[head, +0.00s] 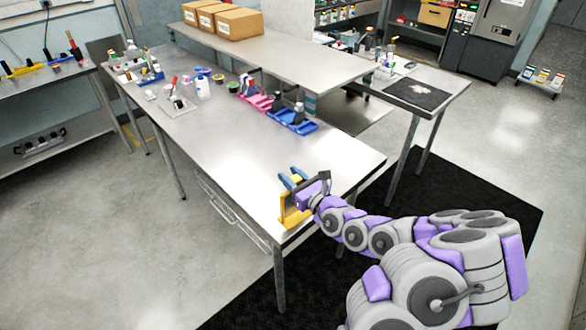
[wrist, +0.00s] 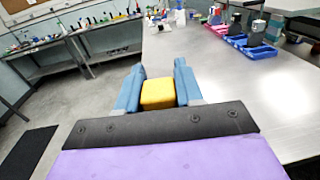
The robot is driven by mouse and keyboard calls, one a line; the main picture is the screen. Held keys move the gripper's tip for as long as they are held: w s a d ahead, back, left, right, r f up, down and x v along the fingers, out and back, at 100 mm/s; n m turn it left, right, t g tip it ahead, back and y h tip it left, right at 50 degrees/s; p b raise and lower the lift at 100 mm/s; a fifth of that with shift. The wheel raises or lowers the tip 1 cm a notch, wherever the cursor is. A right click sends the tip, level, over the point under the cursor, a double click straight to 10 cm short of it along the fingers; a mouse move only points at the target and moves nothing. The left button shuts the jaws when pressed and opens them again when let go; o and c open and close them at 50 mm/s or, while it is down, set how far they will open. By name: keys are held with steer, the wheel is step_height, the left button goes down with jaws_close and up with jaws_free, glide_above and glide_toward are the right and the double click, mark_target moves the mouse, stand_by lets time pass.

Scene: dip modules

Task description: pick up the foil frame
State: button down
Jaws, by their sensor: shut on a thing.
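The foil frame (head: 291,212) appears as a yellow, angular piece at the near end of the long steel table. In the wrist view its yellow top (wrist: 158,94) shows between two blue fingers. My gripper (head: 292,177) is shut on it, with a finger on each side; it also shows in the wrist view (wrist: 158,74). The lower part of the frame is hidden in the wrist view by my gripper's body. I cannot tell whether the frame touches the table.
The steel table (head: 230,160) is bare around my gripper. Blue trays (head: 292,122) and a pink tray (head: 256,100) with bottles stand farther back along its right side. A raised shelf (head: 280,50) carries several cardboard boxes (head: 240,23). A white bottle (head: 203,88) stands farther back.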

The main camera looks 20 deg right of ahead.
steer(key=shift+r+p, duration=0.25)
steer(key=shift+p, duration=0.75)
